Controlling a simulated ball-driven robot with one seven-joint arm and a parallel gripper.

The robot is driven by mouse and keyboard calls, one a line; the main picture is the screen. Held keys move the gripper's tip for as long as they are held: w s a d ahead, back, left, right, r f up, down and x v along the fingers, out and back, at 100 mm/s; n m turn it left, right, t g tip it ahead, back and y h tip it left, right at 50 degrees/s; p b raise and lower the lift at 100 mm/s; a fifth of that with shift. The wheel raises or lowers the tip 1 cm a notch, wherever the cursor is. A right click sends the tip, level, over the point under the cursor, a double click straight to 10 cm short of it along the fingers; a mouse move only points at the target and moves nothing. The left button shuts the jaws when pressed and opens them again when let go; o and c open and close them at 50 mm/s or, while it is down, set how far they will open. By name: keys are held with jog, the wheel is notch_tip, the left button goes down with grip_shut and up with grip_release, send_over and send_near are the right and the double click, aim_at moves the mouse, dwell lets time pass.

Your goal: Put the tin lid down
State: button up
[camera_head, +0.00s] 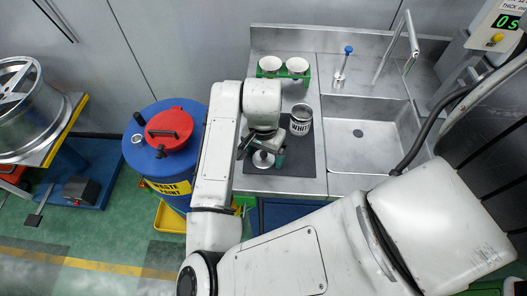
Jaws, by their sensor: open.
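The tin lid (263,159) is a small pale disc, seen at the near end of the dark mat (305,158) on the steel counter. My gripper (262,154) is open, right at the lid, with dark green fingers to either side of it. My arm hides part of this area, and I cannot tell whether a finger touches the lid or whether it lies flat on the mat. A tin labelled "WHITE" (301,122) stands upright on the mat, behind and to the right of my gripper.
A green rack with two white cups (284,68) stands at the counter's back. A blue-handled tool (342,63) stands right of it. The sink (368,135) and its tap (398,45) are to the right. A blue waste paint drum (160,160) with a red lid stands left.

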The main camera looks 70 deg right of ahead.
aim_at(264, 154)
notch_tip(264, 154, up, 12)
dwell(0.5)
jog(key=shift+r, duration=0.1)
dwell(0.4)
